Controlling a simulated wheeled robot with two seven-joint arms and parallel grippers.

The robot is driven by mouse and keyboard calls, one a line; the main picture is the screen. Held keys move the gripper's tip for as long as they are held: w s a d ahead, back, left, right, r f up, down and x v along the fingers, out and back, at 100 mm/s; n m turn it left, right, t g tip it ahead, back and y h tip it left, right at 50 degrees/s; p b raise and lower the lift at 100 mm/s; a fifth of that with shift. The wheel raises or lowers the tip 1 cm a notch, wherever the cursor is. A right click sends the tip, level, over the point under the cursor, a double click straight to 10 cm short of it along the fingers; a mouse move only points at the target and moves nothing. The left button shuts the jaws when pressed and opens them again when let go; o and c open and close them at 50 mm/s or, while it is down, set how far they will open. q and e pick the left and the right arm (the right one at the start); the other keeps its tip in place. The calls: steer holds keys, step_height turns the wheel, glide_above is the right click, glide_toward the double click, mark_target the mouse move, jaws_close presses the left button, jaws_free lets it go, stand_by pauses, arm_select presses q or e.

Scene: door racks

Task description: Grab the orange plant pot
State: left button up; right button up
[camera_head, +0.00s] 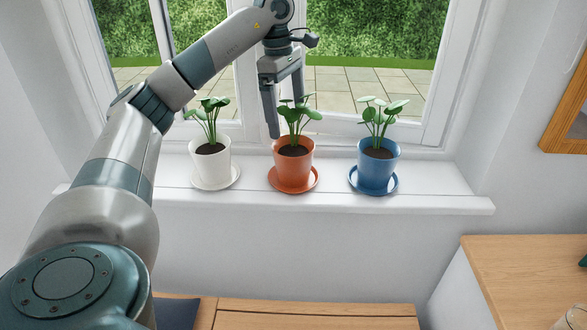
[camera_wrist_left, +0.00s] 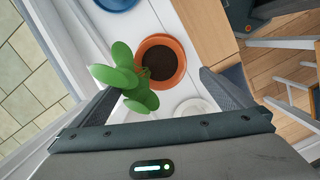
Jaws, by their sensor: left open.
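The orange plant pot (camera_head: 293,172) stands upright on an orange saucer in the middle of the windowsill, with dark soil and a green leafy plant. My left gripper (camera_head: 285,116) is open and points down just above the pot, close to the leaves. In the left wrist view the orange pot (camera_wrist_left: 181,73) is seen from above, beyond the gap between the spread fingers of my left gripper (camera_wrist_left: 158,82). Leaves cover part of its rim there. Nothing is between the fingers' pads that I can see held. My right gripper is not in view.
A white pot (camera_head: 210,167) stands left of the orange one and a blue pot (camera_head: 376,172) right of it, both with plants on saucers along the windowsill (camera_head: 440,190). The window frame is close behind. A wooden surface (camera_head: 525,270) is at the lower right.

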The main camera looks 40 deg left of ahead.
mark_target(294, 153)
arm_select(q)
steer(key=f+p, duration=0.1)
steer(key=f, duration=0.4)
steer(key=d+f+p, duration=0.1)
steer(key=f, duration=0.2)
steer(key=shift+w+f+p, duration=0.1)
steer(key=shift+p, duration=0.2)
steer(key=shift+f, duration=0.45)
steer(key=shift+d+f+p, duration=0.1)
steer(key=shift+f+p, duration=0.25)
steer(key=shift+p, duration=0.15)
steer(key=f+p, duration=0.2)
steer(key=f, duration=0.1)
steer(key=shift+w+d+f, duration=0.15)
steer(key=shift+d+f, duration=0.15)
steer(key=shift+d, duration=0.05)
steer(key=shift+f, duration=0.4)
steer(key=shift+w, duration=0.1)
steer(key=c, duration=1.6)
